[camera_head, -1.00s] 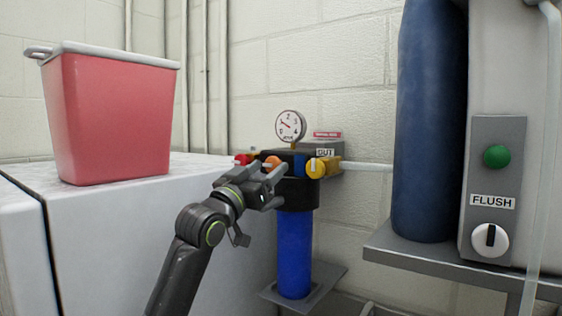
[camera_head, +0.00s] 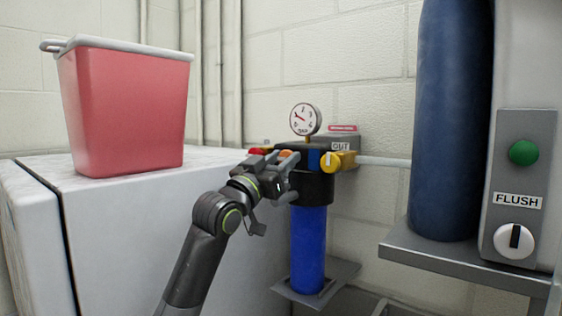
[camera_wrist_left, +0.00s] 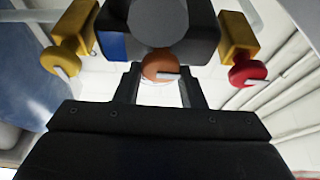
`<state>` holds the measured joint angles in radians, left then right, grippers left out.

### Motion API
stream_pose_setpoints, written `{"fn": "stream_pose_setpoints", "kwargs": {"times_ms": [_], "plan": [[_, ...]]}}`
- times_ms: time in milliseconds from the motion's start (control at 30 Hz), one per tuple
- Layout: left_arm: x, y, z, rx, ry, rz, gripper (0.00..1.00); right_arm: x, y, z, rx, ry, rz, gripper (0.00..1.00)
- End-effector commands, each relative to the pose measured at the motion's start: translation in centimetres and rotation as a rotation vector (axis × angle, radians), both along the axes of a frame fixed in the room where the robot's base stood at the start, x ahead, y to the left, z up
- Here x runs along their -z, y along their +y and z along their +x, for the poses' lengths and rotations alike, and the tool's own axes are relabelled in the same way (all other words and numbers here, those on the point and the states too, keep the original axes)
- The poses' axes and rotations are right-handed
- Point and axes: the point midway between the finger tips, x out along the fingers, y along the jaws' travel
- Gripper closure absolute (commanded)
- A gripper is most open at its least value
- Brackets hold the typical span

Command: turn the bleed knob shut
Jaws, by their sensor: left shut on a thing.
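The orange knob (camera_head: 286,154) sits at the middle of the black filter head (camera_head: 317,187), above a blue filter housing (camera_head: 308,245). I take it to be the bleed knob; no label on it can be read. In the left wrist view the orange knob (camera_wrist_left: 160,66) lies between my fingers, its white pointer towards the right of the picture. My left gripper (camera_head: 278,168) is shut on it and hides part of it in the head view. My right gripper is not in view.
A red knob (camera_head: 257,151) and a yellow knob (camera_head: 330,160) flank the orange one closely. A pressure gauge (camera_head: 305,119) stands above. A white cabinet (camera_head: 130,225) with a red bin (camera_head: 125,110) is at left; a blue tank (camera_head: 450,120) and FLUSH panel (camera_head: 518,180) are at right.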

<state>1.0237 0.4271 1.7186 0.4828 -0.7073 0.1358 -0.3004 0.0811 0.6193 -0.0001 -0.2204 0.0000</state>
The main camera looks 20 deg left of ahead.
Motion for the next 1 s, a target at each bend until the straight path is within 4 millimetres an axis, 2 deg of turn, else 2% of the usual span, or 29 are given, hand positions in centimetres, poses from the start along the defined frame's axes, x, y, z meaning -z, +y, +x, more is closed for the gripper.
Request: {"fn": "stream_pose_setpoints", "kwargs": {"times_ms": [367,700,1000], "plan": [[0.4,0.2,0.2,-0.002,-0.065,0.196,0.87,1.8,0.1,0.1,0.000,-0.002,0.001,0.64],[0.3,0.2,0.2,-0.002,-0.174,0.494,0.87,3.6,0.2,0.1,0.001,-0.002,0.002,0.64],[0.0,0.3,0.2,-0.002,-0.271,0.762,0.87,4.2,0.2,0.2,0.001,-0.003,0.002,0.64]]}}
